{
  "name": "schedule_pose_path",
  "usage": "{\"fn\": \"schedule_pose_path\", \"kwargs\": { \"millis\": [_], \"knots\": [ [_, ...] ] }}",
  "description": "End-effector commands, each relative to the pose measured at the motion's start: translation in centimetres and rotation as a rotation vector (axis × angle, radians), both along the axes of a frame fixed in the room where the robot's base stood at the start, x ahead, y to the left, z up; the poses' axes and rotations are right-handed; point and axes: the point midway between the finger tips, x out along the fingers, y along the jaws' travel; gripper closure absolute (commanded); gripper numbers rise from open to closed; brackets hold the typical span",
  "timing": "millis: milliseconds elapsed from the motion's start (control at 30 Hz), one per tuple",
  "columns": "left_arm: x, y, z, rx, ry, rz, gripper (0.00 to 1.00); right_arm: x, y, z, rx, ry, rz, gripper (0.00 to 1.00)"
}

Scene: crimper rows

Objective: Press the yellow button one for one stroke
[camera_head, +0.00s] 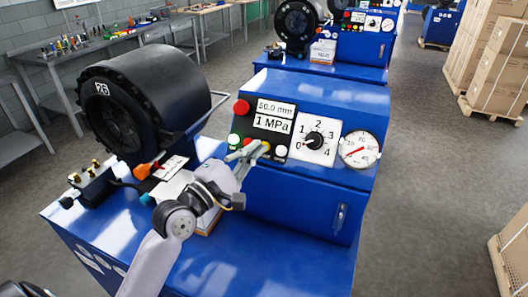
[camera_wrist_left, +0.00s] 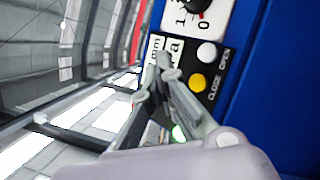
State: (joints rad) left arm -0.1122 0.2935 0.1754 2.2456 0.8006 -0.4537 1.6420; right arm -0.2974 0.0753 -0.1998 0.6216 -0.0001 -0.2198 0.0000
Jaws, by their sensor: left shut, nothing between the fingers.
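In the head view the yellow button (camera_head: 266,146) is partly covered by my left gripper (camera_head: 256,148). My left gripper (camera_wrist_left: 164,63) is shut and empty, its fingertips in front of the panel and beside the yellow button on the display side in the wrist view. I cannot tell whether the tips touch the panel. My right gripper is not in view.
The blue machine (camera_head: 300,205) carries the panel, with a red button (camera_head: 241,107), a display (camera_head: 273,118), a dial (camera_head: 315,139) and a gauge (camera_head: 360,149). A black crimping head (camera_head: 135,100) stands at the left. Pallets of boxes (camera_head: 500,60) stand at the right; the floor between is clear.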

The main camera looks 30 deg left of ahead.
Motion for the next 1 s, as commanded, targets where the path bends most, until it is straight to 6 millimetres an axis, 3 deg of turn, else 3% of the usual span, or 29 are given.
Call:
{"fn": "schedule_pose_path", "kwargs": {
  "millis": [33,167,400,1000],
  "knots": [
    [0.7,0.0,-1.0,0.001,-0.002,0.000,1.00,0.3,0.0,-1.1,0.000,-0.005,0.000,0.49],
    [2.2,0.1,-1.9,0.003,-0.002,0.000,1.00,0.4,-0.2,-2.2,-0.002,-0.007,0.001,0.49],
    [3.9,0.2,-2.7,0.002,0.000,0.000,1.00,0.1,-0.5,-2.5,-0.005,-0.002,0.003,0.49],
    [4.3,0.2,-2.9,0.002,0.001,0.001,1.00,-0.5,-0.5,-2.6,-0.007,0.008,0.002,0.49]
  ]
}}
